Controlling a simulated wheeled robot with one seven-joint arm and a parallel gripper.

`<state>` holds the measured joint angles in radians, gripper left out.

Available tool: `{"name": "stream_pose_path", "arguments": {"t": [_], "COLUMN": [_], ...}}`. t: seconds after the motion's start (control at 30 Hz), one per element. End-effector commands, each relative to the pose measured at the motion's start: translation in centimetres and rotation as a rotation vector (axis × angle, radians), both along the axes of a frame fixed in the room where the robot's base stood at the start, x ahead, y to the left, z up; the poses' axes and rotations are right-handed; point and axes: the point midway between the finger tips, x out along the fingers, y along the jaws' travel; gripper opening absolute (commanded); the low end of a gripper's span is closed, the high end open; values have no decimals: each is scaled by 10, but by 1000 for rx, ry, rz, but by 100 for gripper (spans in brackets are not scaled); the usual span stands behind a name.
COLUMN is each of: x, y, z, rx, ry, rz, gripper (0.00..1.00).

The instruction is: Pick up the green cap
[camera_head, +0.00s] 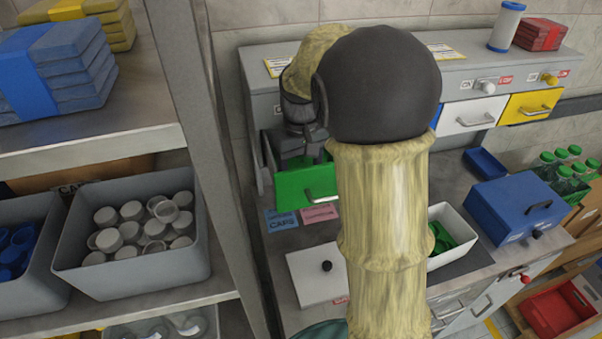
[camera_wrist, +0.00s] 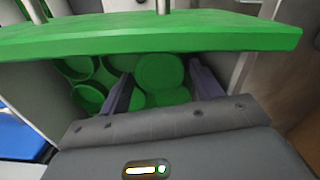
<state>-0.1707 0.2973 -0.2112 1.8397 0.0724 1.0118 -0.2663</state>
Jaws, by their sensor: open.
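Several green caps (camera_wrist: 160,71) lie in the open green-fronted drawer (camera_wrist: 150,36), seen in the wrist view. My gripper (camera_wrist: 163,80) is open, its two fingers pointing down into the drawer, one on each side of a green cap near the middle. I cannot tell whether the fingers touch it. In the head view the green drawer (camera_head: 306,187) stands pulled out of the grey feeder, with my gripper (camera_head: 312,155) over it. My arm hides part of the feeder and counter. Other green caps (camera_head: 440,238) show in a white bin (camera_head: 456,219) to the right.
A grey bin of white caps (camera_head: 140,270) stands on the left shelf. A blue box (camera_head: 518,207) and a blue tray (camera_head: 484,164) sit on the counter at right. White (camera_head: 470,114) and yellow (camera_head: 530,105) drawers are shut. A shelf post (camera_head: 208,150) stands left of my arm.

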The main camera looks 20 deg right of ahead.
Motion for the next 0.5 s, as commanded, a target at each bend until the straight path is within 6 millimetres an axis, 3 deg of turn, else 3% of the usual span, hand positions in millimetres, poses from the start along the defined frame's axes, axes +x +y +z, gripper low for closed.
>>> {"name": "stream_pose_path", "arguments": {"t": [0.17,0.33,0.5], "x": [0,0,0], "y": [0,-1,-1], "z": [0,0,0], "rx": [0,0,0], "ry": [0,0,0], "rz": [-1,-2,-2], "gripper": [64,32,31]}}
